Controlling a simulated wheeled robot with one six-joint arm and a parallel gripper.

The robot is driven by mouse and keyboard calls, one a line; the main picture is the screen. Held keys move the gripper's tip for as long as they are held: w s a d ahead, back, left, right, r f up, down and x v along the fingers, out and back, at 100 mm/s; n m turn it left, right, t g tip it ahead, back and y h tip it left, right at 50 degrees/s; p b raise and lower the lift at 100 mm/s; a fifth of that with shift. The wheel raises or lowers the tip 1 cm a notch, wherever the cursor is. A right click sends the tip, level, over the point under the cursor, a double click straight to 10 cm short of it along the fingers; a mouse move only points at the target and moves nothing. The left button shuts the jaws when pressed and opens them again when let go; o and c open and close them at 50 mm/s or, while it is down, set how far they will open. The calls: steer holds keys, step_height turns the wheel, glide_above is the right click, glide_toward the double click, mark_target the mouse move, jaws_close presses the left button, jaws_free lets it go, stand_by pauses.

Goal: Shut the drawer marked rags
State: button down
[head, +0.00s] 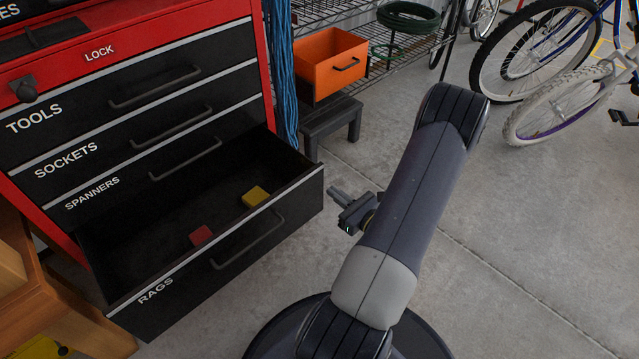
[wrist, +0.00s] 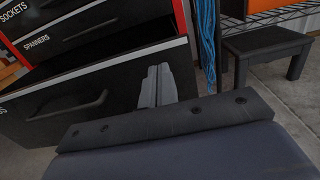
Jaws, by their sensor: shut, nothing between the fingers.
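The drawer marked RAGS (head: 160,305) is the lowest in the red and black cabinet and stands pulled far out. A red block (head: 201,236) and a yellow block (head: 255,196) lie inside it. Its bar handle (head: 247,240) is on the front face, and the handle also shows in the wrist view (wrist: 68,108). My gripper (head: 335,191) is shut and empty, just right of the drawer front's right end. In the wrist view my shut fingers (wrist: 157,72) overlap the right part of the drawer front; I cannot tell whether they touch it.
The drawers marked TOOLS, SOCKETS and SPANNERS (head: 185,160) above are shut. A wooden piece (head: 60,300) stands left of the open drawer. Bicycles (head: 540,60) are at the upper right. The concrete floor at right is clear.

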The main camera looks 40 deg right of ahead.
mark_target(311, 175)
steer(key=shift+w+a+b, duration=0.15)
steer(key=shift+w+b, duration=0.6)
steer(key=shift+w, duration=2.45)
